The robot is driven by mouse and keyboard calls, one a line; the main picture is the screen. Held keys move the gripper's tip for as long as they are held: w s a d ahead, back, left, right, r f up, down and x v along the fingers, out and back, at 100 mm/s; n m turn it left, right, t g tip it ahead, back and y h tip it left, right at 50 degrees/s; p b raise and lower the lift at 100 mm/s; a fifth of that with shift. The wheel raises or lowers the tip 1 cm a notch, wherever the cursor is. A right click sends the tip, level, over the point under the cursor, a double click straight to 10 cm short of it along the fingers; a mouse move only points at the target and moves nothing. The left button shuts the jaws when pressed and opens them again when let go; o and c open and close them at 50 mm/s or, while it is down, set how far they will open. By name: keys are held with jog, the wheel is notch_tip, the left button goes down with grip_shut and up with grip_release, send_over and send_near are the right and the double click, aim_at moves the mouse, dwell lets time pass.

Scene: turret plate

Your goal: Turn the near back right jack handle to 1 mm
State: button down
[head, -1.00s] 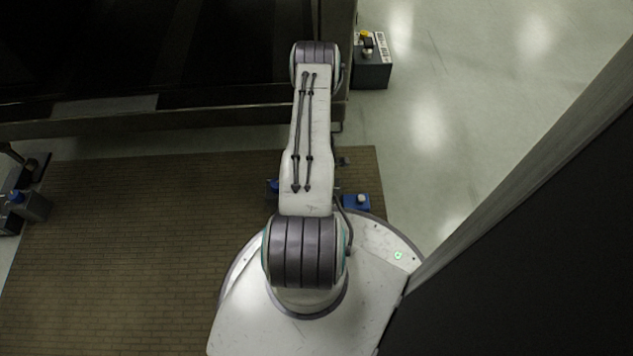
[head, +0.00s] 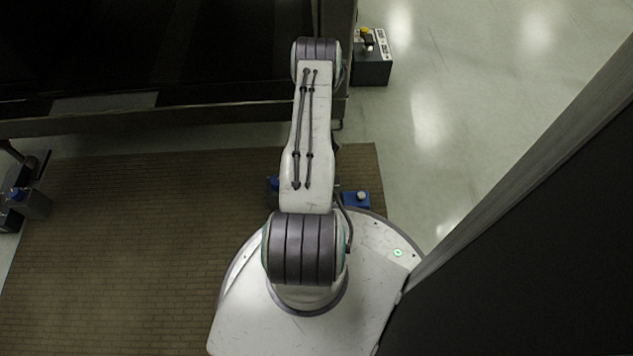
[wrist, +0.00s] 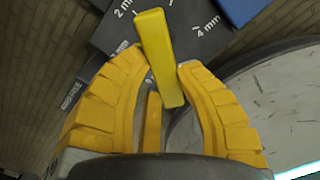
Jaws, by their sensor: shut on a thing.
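The jack handle (wrist: 152,45) is a yellow bar in the wrist view. It runs from upper left down between my fingers, over a dark grey jack top with white marks. "2 mm" (wrist: 122,8) shows left of the handle's upper end and "4 mm" (wrist: 207,26) to its right. No 1 mm mark can be read. My gripper (wrist: 160,62) has two ribbed yellow fingers, and it is shut on the handle, one fingertip on each side. In the head view my arm hides the gripper and handle; blue parts (head: 356,199) show beside it.
A grey box with a yellow knob (head: 371,68) stands on the pale floor at the back right. A dark framed structure (head: 150,122) spans the back. The brown mat (head: 130,250) is clear at left.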

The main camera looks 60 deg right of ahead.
dwell(0.3)
jog(key=c, duration=0.8)
grip_release()
jog(key=shift+c, duration=0.2)
notch_tip(320, 180, up, 12)
dwell(0.7)
